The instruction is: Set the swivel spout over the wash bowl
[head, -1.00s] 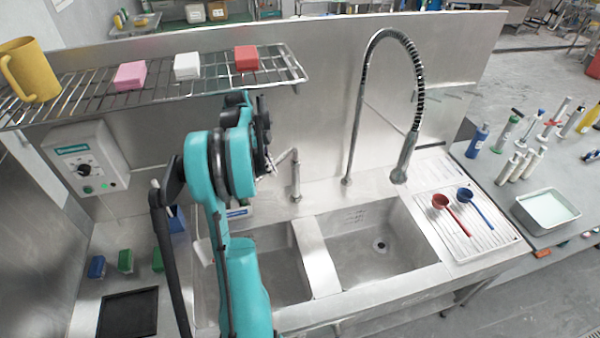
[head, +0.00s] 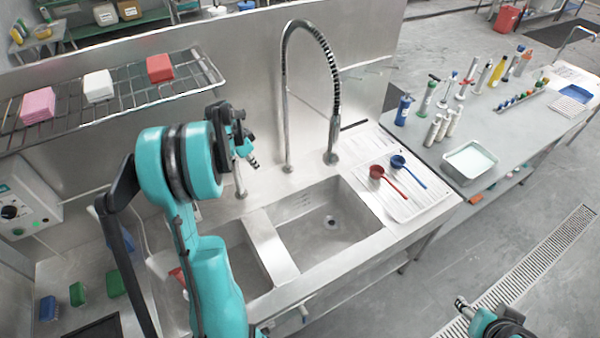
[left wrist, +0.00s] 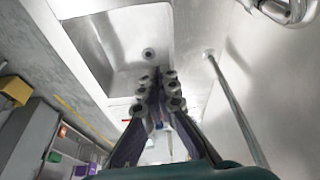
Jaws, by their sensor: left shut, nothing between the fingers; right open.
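The swivel spout (head: 239,182) appears to be the short metal tap behind the two-bowl sink. Its upper part is hidden by my left gripper, so I cannot tell which way it points. The sink has a left bowl (head: 250,268), partly covered by my left arm, and a right bowl (head: 332,222) with a drain. My left gripper (head: 250,156) is shut and empty, close to the spout; I cannot tell whether they touch. In the left wrist view its fingers (left wrist: 156,88) are together below a bowl with a drain (left wrist: 148,72). My right gripper (head: 464,308) is open, low at the right, partly cut off.
A tall spring-hose faucet (head: 288,125) stands behind the sink. Red (head: 378,172) and blue (head: 398,162) scoops lie on the drainboard. A wire shelf (head: 130,105) overhangs the left. A side table (head: 520,130) with bottles stands at the right.

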